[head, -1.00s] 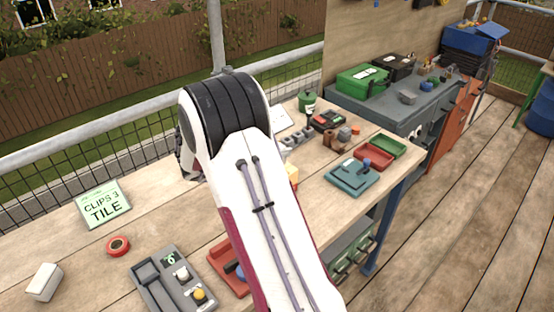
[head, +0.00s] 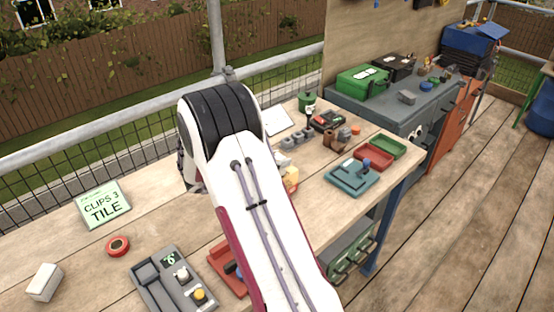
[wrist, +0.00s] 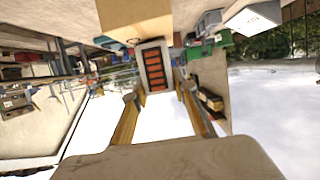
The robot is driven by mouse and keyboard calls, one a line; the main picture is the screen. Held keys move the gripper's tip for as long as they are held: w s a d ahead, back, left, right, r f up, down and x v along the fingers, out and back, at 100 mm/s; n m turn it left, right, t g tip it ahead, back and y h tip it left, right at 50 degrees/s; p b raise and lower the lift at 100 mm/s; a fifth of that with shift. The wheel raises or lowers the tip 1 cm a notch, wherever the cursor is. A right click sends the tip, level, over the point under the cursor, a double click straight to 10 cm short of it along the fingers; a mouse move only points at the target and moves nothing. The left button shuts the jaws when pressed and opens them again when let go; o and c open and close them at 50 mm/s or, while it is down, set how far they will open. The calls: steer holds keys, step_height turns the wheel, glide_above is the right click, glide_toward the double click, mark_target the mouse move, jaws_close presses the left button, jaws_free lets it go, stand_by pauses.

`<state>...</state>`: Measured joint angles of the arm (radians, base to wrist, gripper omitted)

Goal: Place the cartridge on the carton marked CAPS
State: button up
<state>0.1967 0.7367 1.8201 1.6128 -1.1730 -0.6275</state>
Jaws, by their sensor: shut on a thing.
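In the wrist view my gripper (wrist: 158,94) has its two yellowish fingers on either side of a grey block with orange bars. I take this block to be the cartridge (wrist: 154,68); it sits at the fingertips, its barred face towards the camera. A tan, box-like shape (wrist: 136,20) lies just beyond it at the top. I cannot read any marking on it, so I cannot tell whether it is the CAPS carton. In the head view my arm hides the gripper and the cartridge, and no CAPS lettering is readable.
Right of my arm are a teal device (head: 352,178), a red tray (head: 373,158) and a green tray (head: 389,146).

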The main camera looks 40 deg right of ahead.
steer(key=shift+f, duration=0.1)
steer(key=o, duration=1.1)
steer(key=v, duration=1.2)
